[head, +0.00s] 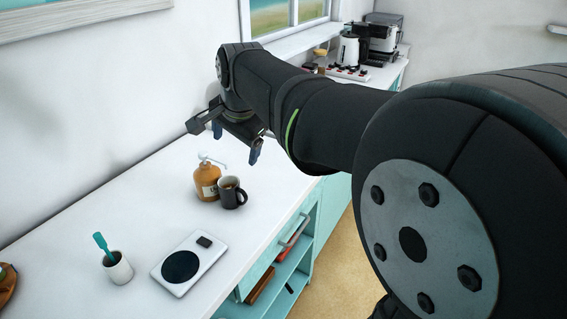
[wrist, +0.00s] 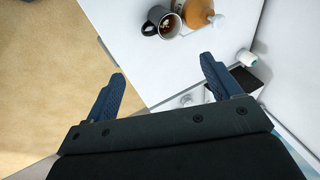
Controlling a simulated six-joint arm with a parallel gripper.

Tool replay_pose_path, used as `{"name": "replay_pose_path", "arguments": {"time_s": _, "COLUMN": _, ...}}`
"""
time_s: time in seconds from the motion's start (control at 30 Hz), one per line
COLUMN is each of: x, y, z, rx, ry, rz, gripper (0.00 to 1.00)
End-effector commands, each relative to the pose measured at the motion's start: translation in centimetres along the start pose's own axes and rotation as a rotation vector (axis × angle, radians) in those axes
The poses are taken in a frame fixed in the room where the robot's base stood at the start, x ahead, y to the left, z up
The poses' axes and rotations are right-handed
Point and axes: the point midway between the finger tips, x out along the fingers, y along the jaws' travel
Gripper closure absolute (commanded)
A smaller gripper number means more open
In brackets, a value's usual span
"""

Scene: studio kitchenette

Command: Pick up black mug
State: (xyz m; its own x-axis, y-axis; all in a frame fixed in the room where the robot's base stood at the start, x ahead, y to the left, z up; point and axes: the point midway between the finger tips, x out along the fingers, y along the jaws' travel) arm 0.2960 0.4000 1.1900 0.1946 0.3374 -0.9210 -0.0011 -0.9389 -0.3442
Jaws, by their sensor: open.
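The black mug (head: 232,193) stands upright on the white counter, just right of the amber soap bottle in the head view. In the wrist view the mug (wrist: 169,25) is near the top, light inside with something brown in it, its handle pointing left. My gripper (head: 236,143) hangs above the counter, beyond the mug in the head view. In the wrist view my gripper (wrist: 162,86) is open and empty, its two blue fingers apart. The mug lies ahead of the fingertips, not between them.
An amber pump bottle (head: 207,183) stands close beside the mug; it also shows in the wrist view (wrist: 200,10). The counter's front edge runs close to the mug.

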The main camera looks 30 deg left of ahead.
Motion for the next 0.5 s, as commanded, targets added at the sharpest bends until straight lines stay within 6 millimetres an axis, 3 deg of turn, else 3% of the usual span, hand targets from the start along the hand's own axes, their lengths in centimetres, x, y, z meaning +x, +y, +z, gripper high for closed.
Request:
{"name": "replay_pose_path", "arguments": {"time_s": 0.17, "x": 0.9, "y": 0.1, "z": -0.4, "rx": 0.124, "ry": -0.017, "rz": 0.003, "gripper": 0.17}}
{"name": "replay_pose_path", "arguments": {"time_s": 0.5, "x": 5.8, "y": 0.6, "z": -2.3, "rx": 0.932, "ry": -0.121, "rz": 0.048, "gripper": 0.17}}
